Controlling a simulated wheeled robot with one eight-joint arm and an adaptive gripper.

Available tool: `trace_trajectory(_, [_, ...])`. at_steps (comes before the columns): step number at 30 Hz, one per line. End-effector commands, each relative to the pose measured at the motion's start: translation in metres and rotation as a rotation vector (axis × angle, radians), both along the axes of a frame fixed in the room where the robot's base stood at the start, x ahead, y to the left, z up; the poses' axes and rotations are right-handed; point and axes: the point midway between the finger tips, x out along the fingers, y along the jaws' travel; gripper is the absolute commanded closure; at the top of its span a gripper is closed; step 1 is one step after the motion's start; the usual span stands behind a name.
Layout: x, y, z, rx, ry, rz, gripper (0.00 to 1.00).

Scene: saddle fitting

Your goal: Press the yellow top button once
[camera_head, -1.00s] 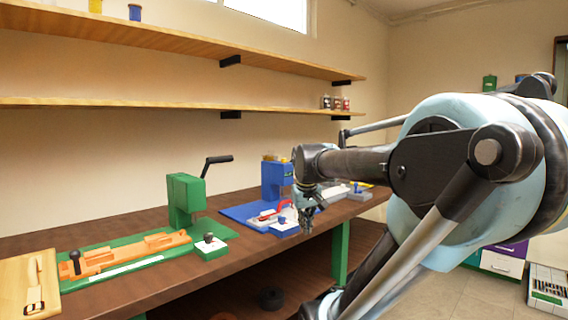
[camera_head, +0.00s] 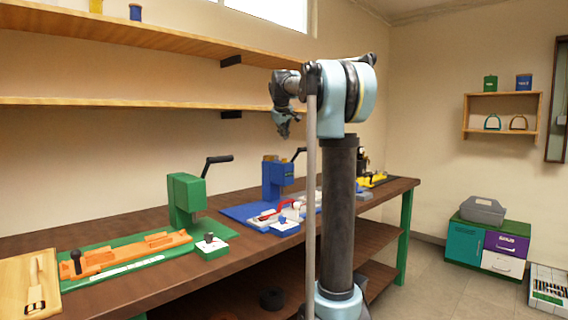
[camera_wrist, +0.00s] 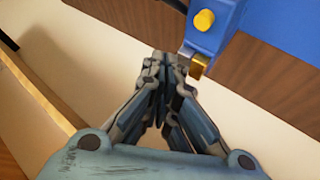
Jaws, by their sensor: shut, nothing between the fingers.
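A blue press (camera_head: 274,180) stands on the table, with small tan-yellow parts (camera_head: 270,157) on its top. In the wrist view, a round yellow button (camera_wrist: 204,20) sits on a blue housing (camera_wrist: 214,38), with a brass-coloured piece (camera_wrist: 199,67) at the housing's lower end. My gripper (camera_head: 284,131) is raised above the blue press in the head view. In the wrist view my gripper (camera_wrist: 165,62) is shut and empty, its tips below and left of the yellow button in the picture. I see no contact with the button.
A green press (camera_head: 186,200) with an orange fixture (camera_head: 130,252) stands at the left. A yellow fixture (camera_head: 374,180) lies at the table's far right end. Wooden shelves (camera_head: 150,103) run along the wall behind my gripper. My arm column hides part of the table.

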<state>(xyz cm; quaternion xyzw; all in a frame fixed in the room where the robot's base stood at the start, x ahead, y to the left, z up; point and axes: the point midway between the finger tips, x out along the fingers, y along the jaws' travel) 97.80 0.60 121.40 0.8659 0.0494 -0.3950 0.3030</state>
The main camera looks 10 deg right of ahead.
Motion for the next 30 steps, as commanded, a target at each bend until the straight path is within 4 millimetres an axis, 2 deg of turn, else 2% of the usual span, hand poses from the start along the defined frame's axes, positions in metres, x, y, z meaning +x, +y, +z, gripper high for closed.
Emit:
trace_trajectory(1, [0.009,0.001,0.004,-0.006,-0.007,0.007,1.0])
trace_trajectory(5, [0.02,0.003,0.01,-0.017,-0.019,0.017,1.0])
trace_trajectory(17, [0.021,0.003,0.01,-0.019,-0.02,0.019,1.0])
trace_trajectory(23, [0.021,0.003,-0.001,-0.019,-0.02,0.019,1.0])
trace_trajectory(30, [0.021,0.003,-0.029,-0.019,-0.02,0.019,1.0])
